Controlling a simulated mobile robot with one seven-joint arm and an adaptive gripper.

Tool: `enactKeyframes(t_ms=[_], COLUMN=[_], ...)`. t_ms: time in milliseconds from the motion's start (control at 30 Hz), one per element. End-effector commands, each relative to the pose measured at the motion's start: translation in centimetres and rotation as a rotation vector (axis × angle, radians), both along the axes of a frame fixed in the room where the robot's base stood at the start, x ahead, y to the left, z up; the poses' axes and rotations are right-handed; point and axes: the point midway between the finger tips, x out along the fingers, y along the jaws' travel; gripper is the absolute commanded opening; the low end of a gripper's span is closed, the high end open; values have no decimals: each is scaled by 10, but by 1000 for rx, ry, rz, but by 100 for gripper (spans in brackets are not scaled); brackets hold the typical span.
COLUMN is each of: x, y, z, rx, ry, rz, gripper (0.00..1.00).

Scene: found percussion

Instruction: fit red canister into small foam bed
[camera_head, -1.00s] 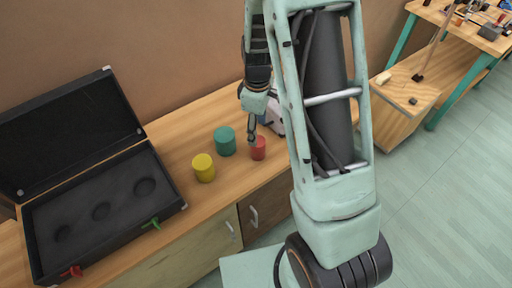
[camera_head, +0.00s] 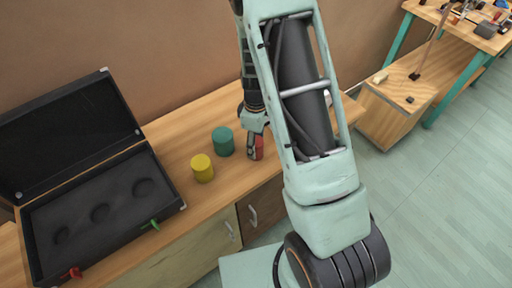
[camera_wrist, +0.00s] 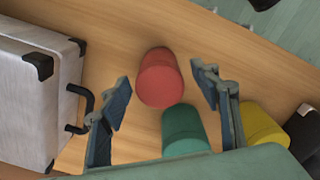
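The small red canister (camera_head: 258,153) stands on the wooden counter, partly hidden by my gripper (camera_head: 255,138). In the wrist view the red canister (camera_wrist: 160,80) lies between the two spread fingers of my gripper (camera_wrist: 163,77), with gaps visible on both sides. An open black case (camera_head: 172,208) at the left holds dark foam with three round empty beds. The smallest-looking bed (camera_head: 61,234) is at the near left, the middle bed (camera_head: 100,212) is between, and the largest bed (camera_head: 144,187) is at the right.
A green canister (camera_head: 223,141) and a yellow canister (camera_head: 202,168) stand left of the red one, the green one close to it. A silver case (camera_wrist: 38,95) with a black handle lies beside my gripper in the wrist view. Counter between yellow canister and black case is clear.

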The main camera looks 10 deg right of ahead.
Motion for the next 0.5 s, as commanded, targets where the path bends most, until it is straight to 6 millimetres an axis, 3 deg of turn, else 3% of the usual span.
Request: enactKeyframes(t_ms=[67,400,500], x=[0,0,0], y=[0,0,0], z=[0,0,0], rx=[0,0,0], ry=[0,0,0], rz=[0,0,0], gripper=[47,11,11])
